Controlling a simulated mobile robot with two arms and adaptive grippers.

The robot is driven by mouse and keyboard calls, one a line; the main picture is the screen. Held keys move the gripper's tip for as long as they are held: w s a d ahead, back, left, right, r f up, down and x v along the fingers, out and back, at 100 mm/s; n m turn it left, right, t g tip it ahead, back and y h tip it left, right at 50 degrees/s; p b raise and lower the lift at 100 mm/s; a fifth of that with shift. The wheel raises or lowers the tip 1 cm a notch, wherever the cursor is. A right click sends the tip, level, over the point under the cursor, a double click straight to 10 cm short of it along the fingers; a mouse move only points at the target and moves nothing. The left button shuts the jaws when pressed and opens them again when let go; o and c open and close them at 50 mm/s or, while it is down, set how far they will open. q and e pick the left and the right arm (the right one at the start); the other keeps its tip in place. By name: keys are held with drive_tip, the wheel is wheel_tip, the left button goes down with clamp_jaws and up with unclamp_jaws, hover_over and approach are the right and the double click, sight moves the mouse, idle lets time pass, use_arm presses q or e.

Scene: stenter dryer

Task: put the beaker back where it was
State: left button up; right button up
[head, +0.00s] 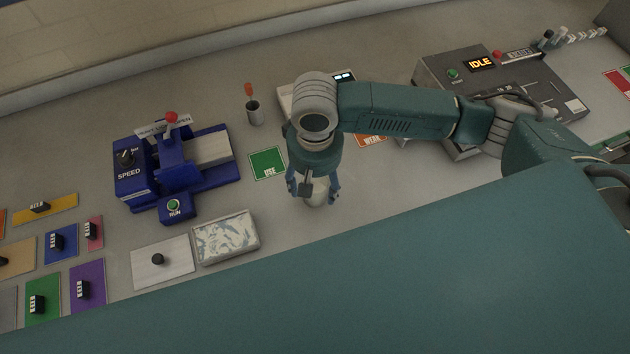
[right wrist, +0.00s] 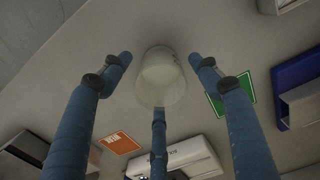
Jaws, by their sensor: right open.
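The beaker (head: 319,194) is a pale, whitish cup standing on the counter right of the green USE card and below the orange card in the head view. My right gripper (head: 313,186) points down over it and hides part of it. In the right wrist view the beaker (right wrist: 160,82) lies between the spread blue fingers of the right gripper (right wrist: 160,70), with visible gaps to the two upper fingers. Contact with the lower finger cannot be told. The green card (head: 268,163) and the orange card (head: 371,140) are both clear of the beaker. My left gripper is not in view.
A pale device with a display (head: 343,77) is partly hidden behind my right arm. A small cup (head: 254,113) with an orange-topped tool stands left of it. The blue machine (head: 176,167) and a tray (head: 226,238) lie left; a grey IDLE box (head: 436,72) stands right.

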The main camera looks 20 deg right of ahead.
wheel_tip(320, 180, up, 12)
drive_tip(key=b, duration=0.2)
idle(0.7)
